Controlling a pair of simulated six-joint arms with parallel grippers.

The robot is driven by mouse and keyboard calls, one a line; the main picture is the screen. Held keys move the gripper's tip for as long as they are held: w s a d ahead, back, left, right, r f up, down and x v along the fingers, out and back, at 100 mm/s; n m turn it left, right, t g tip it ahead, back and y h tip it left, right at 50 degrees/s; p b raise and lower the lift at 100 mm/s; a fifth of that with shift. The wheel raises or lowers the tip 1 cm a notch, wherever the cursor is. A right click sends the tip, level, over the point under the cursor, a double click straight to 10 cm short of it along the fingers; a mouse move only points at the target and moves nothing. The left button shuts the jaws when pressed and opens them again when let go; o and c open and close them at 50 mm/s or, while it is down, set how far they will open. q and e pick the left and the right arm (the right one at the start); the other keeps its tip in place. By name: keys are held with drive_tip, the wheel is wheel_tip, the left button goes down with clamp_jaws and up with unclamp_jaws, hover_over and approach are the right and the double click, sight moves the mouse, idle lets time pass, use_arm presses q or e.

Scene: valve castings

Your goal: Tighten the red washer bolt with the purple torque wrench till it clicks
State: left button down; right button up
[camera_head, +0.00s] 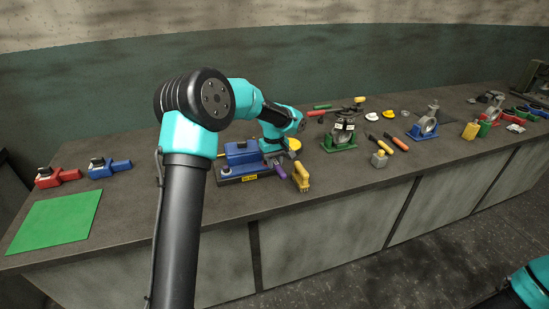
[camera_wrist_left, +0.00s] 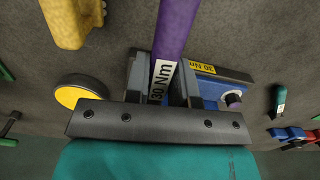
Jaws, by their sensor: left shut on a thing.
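My left gripper (camera_head: 278,161) is shut on the purple torque wrench (camera_head: 281,171) at the front of the bench. In the left wrist view, the purple handle (camera_wrist_left: 174,32) runs between the fingers, with a white "30 Nm" label near the fingertips. The wrench's working end is hidden. I cannot make out a red washer bolt. My right gripper is out of view.
A yellow tool-like object (camera_head: 301,177) lies close to the gripper, near the front edge. A yellow disc (camera_wrist_left: 76,93) is beside the fingers. A green fixture (camera_head: 340,140) stands to the right. A green mat (camera_head: 55,219) lies at left, with bare bench right of it.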

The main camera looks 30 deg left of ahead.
use_arm(q)
drive_tip(key=shift+f, duration=0.7)
drive_tip(key=shift+f, duration=1.15)
idle(0.3)
drive_tip(key=shift+s+a+f+m, duration=0.1)
drive_tip(key=shift+s+a+m, duration=0.5)
drive_tip(key=shift+m, duration=0.6)
drive_tip(key=shift+s+a+f+m, duration=0.15)
drive_tip(key=shift+m, duration=0.15)
drive_tip(key=shift+s+a+f+m, duration=0.15)
drive_tip(key=shift+a+m, duration=0.1)
drive_tip(key=shift+m, duration=0.25)
drive_tip(key=shift+d, duration=0.1)
